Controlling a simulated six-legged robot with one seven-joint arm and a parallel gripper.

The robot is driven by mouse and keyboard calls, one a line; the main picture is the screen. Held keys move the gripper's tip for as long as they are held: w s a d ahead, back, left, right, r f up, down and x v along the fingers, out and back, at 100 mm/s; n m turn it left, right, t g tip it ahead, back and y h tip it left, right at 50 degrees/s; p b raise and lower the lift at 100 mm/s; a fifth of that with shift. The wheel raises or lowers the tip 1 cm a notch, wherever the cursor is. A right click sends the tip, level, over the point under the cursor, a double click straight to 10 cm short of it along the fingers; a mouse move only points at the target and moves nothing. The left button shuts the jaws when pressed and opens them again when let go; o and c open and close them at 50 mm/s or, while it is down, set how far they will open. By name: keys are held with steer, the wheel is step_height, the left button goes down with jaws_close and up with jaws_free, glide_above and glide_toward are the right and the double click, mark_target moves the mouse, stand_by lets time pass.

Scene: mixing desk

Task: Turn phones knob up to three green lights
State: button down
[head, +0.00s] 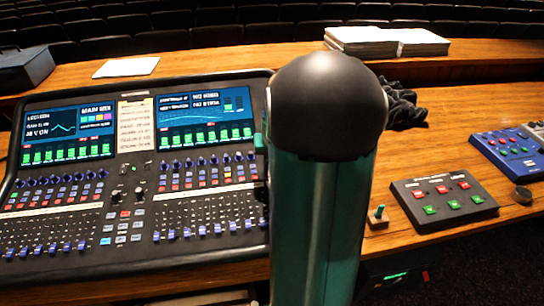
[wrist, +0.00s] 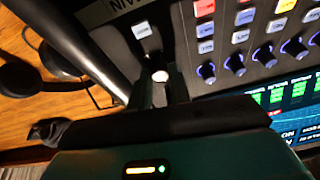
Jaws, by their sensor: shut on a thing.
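In the wrist view my gripper (wrist: 160,88) reaches onto the black mixing desk panel and is shut on a small dark knob with a pale top (wrist: 160,75). No label for the knob is readable there, so I cannot confirm that it is the phones knob. The mixing desk (head: 130,262) fills the left of the head view. My teal arm covers its right edge there and hides the gripper and the knob. I cannot make out three green lights belonging to the knob.
A pale button (wrist: 142,30) sits close to the gripper, and a row of blue knobs (wrist: 235,65) lies to its right. Black headphones (wrist: 20,75) lie on the wood at the left. In the head view a black button box (head: 443,200) stands right of my arm.

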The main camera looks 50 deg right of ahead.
steer(key=m, duration=0.2)
steer(key=m+g, duration=0.1)
steer(key=m, duration=0.2)
steer(key=shift+w+a+h, duration=0.15)
steer(key=shift+a+h, duration=0.05)
steer(key=shift+h, duration=0.2)
steer(key=shift+m+g, duration=0.8)
steer(key=shift+m, duration=1.7)
steer(key=c, duration=1.3)
jaws_free()
steer(key=shift+d, duration=0.1)
steer(key=v, duration=1.4)
steer(key=shift+a, duration=0.25)
steer(key=shift+f, duration=0.15)
